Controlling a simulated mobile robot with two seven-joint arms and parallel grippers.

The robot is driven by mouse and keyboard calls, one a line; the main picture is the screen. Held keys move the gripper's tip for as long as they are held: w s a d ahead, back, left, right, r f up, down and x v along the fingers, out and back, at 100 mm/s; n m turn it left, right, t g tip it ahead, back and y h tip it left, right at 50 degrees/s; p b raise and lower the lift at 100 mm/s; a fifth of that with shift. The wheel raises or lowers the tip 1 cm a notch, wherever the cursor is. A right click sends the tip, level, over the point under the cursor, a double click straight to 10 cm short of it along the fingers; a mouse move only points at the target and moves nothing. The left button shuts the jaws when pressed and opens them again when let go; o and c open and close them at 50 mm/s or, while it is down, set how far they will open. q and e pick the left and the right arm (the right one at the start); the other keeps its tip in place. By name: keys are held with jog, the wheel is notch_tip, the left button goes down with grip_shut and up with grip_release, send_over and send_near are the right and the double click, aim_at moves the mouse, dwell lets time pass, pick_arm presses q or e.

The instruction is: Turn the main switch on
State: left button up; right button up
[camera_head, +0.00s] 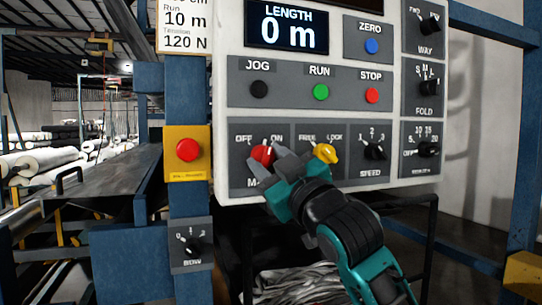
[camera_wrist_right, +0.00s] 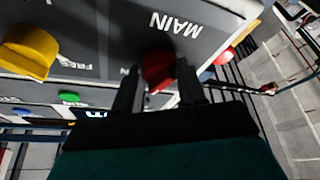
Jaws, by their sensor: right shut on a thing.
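The main switch (camera_head: 263,154) is a red knob on the lower left of the control panel, between the labels OFF and ON. In the head view its white mark points up and to the right, toward ON. My right gripper (camera_head: 275,157) is at the knob, with its fingers on either side of it. In the right wrist view the red knob (camera_wrist_right: 158,70) sits between the two dark fingertips (camera_wrist_right: 158,88), shut on it, beside the label MAIN. The fingers hide part of the knob and its label. My left gripper is not in view.
The yellow FREE/LOCK knob (camera_head: 325,153) is close to the right of my gripper. A red button on a yellow plate (camera_head: 187,150) is on the blue post to the left. Black knobs (camera_head: 375,150) line the panel's right side. A dark table (camera_head: 90,180) stands at left.

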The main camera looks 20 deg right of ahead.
pick_arm(q)
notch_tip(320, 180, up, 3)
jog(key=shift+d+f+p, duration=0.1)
jog(key=shift+p, duration=1.1)
pick_arm(e)
jog(key=m+h, duration=0.2)
jog(key=m, duration=0.2)
jog(key=m+t+h, duration=0.1)
jog(key=m+h, duration=0.1)
jog(key=m, duration=0.2)
jog(key=shift+a, duration=0.2)
jog(key=shift+m, duration=0.5)
jog(key=o, duration=1.1)
jog(key=shift+c, duration=0.2)
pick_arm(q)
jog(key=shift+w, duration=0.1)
pick_arm(e)
jog(key=shift+f, duration=0.1)
